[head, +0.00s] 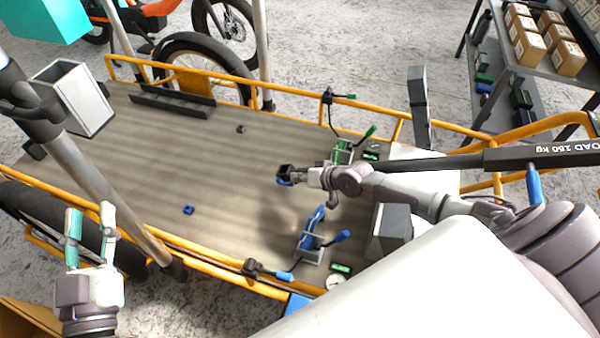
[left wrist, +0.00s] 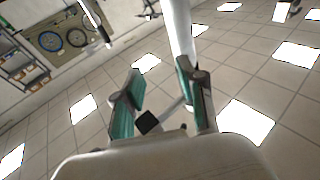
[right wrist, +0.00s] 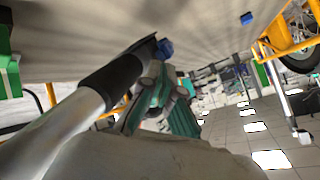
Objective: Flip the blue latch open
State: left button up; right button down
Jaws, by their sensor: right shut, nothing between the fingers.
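The blue latch (head: 312,222) stands on the right part of the cargo deck, with a metal base and a blue-tipped handle (head: 342,236) beside it. A second blue-tipped lever (head: 285,276) sits on the near orange rail. My right gripper (head: 312,176) is shut and empty above the deck, behind the blue latch and apart from it. In the right wrist view its teal fingers (right wrist: 165,108) are beside a dark bar end (right wrist: 118,84), with a small blue bracket (right wrist: 165,48) close by. My left gripper (head: 90,212) is open and empty outside the near rail; it also shows in the left wrist view (left wrist: 155,90).
A green latch (head: 342,152) stands behind the right gripper. The dark load bar (head: 430,162) crosses above the right of the deck (head: 150,165). A grey pole (head: 95,185) rises at the left. A shelf with boxes (head: 548,55) is at back right. The deck's left middle is mostly clear.

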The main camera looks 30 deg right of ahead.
pick_arm(q)
notch_tip(320, 180, down, 6)
jog(key=a+g+y+p, duration=0.1)
jog(key=g, duration=0.3)
jog(key=shift+s, duration=0.15)
pick_arm(e)
jog(key=shift+s+a+f, duration=0.15)
jog(key=shift+s+a, duration=0.3)
jog(key=shift+a, duration=0.15)
pick_arm(q)
notch_tip(320, 180, up, 7)
jog(key=d+t+h+b, duration=0.1)
jog(key=t, duration=0.4)
jog(key=shift+r+b, duration=0.15)
jog(key=shift+b, duration=0.25)
pick_arm(e)
jog(key=shift+w+d, duration=0.5)
jog(key=shift+d, duration=0.05)
pick_arm(q)
jog(key=shift+d+r, duration=0.1)
pick_arm(e)
jog(key=v, duration=1.2)
jog(key=shift+w, duration=0.15)
